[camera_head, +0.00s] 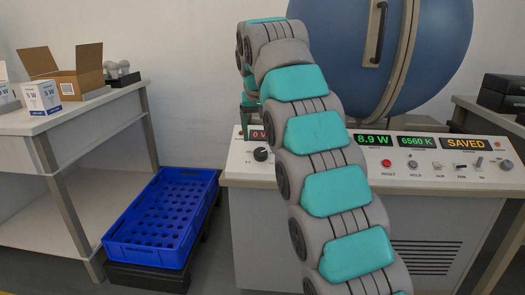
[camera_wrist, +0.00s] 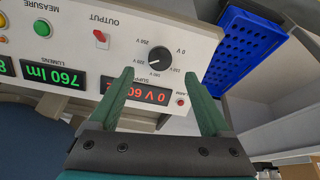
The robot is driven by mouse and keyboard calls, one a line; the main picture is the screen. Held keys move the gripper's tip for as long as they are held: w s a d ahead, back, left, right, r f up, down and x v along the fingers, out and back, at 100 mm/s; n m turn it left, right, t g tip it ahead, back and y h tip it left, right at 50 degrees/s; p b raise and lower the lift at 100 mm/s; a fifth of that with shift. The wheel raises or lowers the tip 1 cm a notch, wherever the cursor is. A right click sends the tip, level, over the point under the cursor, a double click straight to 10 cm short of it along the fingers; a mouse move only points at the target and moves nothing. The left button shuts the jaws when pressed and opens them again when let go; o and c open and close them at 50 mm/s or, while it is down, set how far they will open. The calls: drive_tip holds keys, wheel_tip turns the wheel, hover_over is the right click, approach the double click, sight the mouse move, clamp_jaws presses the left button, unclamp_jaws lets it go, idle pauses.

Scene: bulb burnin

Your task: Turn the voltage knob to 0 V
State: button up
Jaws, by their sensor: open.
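The voltage knob (camera_wrist: 159,60) is a round black dial on the pale console panel, with voltage labels around it. It also shows in the head view (camera_head: 261,154), left of my arm. Its pointer is too small to read surely. The red supply display (camera_wrist: 135,91) reads 0 V; part of it is hidden by a finger. My gripper (camera_wrist: 158,76) is open, its two green fingers on either side of the knob in the wrist picture, holding nothing. I cannot tell whether the fingertips touch the panel. In the head view the gripper (camera_head: 248,108) is seen above the knob, partly hidden.
A red output switch (camera_wrist: 101,38) and green measure button (camera_wrist: 42,28) sit near the knob. A blue crate (camera_head: 170,220) stands low, left of the console. A side table (camera_head: 75,122) holds boxes. A large blue sphere (camera_head: 425,60) stands behind the console.

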sight(261, 153)
drive_tip(key=x, duration=0.7)
drive_tip(key=shift+f, duration=0.2)
clamp_jaws()
idle(0.5)
